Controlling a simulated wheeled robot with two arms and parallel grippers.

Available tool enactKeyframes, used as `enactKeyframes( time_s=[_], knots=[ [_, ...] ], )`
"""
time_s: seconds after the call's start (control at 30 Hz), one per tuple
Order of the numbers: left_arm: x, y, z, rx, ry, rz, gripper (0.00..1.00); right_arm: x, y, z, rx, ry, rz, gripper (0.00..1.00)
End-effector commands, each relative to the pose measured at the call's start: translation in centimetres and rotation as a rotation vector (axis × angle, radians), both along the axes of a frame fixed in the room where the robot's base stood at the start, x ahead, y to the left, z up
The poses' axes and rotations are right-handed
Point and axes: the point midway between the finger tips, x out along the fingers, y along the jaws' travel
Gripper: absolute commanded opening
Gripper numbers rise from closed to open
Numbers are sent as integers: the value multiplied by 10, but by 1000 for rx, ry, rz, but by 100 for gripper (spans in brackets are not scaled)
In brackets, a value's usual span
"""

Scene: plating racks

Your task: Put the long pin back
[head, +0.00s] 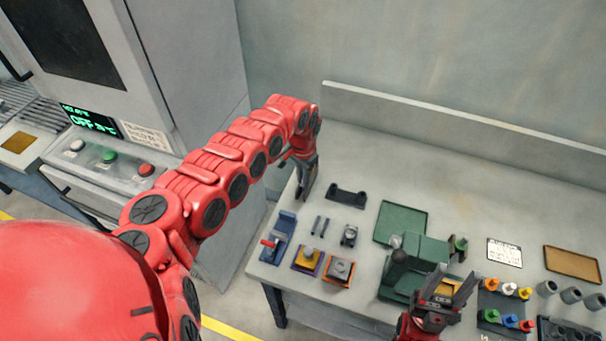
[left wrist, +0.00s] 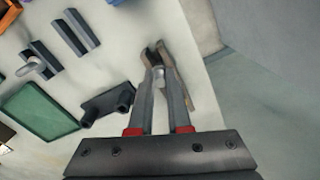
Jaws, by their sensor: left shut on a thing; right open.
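My left gripper (head: 307,190) is low over the back left part of the bench, left of the dark two-post cradle (head: 347,195). In the left wrist view its fingers (left wrist: 157,62) are closed together on a small light grey piece (left wrist: 158,73). This fits the end of a pin, but most of it is hidden and its length cannot be told. The cradle also shows in the left wrist view (left wrist: 108,103), beside the fingers, with nothing lying across it. My right gripper (head: 445,287) is open and empty, in front of the green machine (head: 418,257).
Two dark bars (head: 319,226), a grey block with a cylinder (head: 349,236), a blue fixture (head: 279,238) and two coloured-base blocks (head: 308,259) stand at front left. A green tray (head: 402,221) lies right of the cradle. Colourful knobs (head: 508,290) stand at right. The back strip is clear.

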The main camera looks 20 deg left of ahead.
Motion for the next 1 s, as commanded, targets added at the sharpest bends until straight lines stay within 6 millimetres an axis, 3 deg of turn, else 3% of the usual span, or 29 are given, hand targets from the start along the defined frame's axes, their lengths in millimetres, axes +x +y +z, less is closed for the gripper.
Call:
enactKeyframes(
  time_s=[0.47,0.5,0.67,1.0],
  knots=[
    [1,0,-9,0,-2,1,0,0,0,-3,0,0,0,50],
    [1,0,-10,0,-2,1,18,0,0,-3,0,0,0,50],
    [1,0,-9,0,-2,1,46,0,0,-2,0,0,0,50],
    [1,1,-4,0,-2,2,46,0,0,1,0,0,0,50]
  ],
)
